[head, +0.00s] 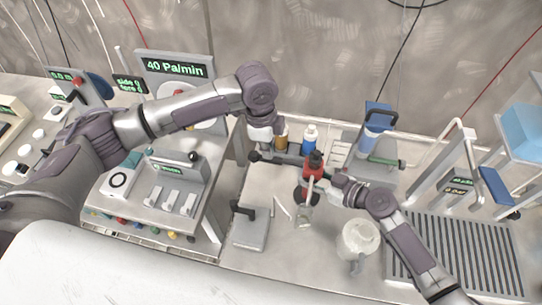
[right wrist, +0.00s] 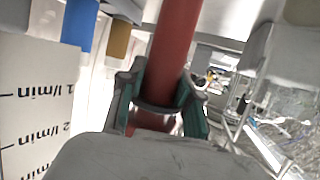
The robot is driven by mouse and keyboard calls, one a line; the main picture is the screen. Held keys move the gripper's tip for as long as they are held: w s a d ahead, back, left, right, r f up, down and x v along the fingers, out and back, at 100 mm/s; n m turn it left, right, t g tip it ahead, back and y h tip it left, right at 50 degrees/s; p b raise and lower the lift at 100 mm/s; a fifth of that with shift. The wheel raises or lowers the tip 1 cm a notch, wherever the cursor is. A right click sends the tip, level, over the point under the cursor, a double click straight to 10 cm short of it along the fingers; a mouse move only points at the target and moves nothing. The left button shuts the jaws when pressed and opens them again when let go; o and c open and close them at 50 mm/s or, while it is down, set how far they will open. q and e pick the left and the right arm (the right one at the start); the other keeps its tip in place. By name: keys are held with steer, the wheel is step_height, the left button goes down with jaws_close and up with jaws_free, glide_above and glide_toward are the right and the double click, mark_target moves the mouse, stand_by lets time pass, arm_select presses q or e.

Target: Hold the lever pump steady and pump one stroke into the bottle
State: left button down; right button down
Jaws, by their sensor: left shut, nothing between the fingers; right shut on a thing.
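The lever pump (head: 313,172) is upright, with a red body and a dark top, near the middle of the bench. A dark lever with a round knob (head: 254,156) reaches left from its top. My right gripper (head: 333,184) is shut around the red body from the right; in the right wrist view the red cylinder (right wrist: 176,45) stands between its fingers (right wrist: 160,108). My left gripper (head: 264,143) is shut and empty, just above the lever near the knob; whether it touches is unclear. A small clear bottle (head: 304,216) appears in front of the pump, partly hard to make out.
Several bottles, one white and blue (head: 309,138), stand behind. A slotted grate (head: 460,255) lies at right. Instrument panels (head: 172,68) fill the left.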

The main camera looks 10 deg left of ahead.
mark_target(268, 160)
arm_select(q)
steer(key=shift+f, duration=2.2)
steer(key=a, duration=0.1)
steer(key=a+r, duration=0.1)
steer(key=a, duration=0.1)
steer(key=shift+r, duration=0.1)
step_height(268, 160, up, 12)
steer(key=a, duration=0.1)
steer(key=shift+a, duration=0.2)
stand_by(0.7)
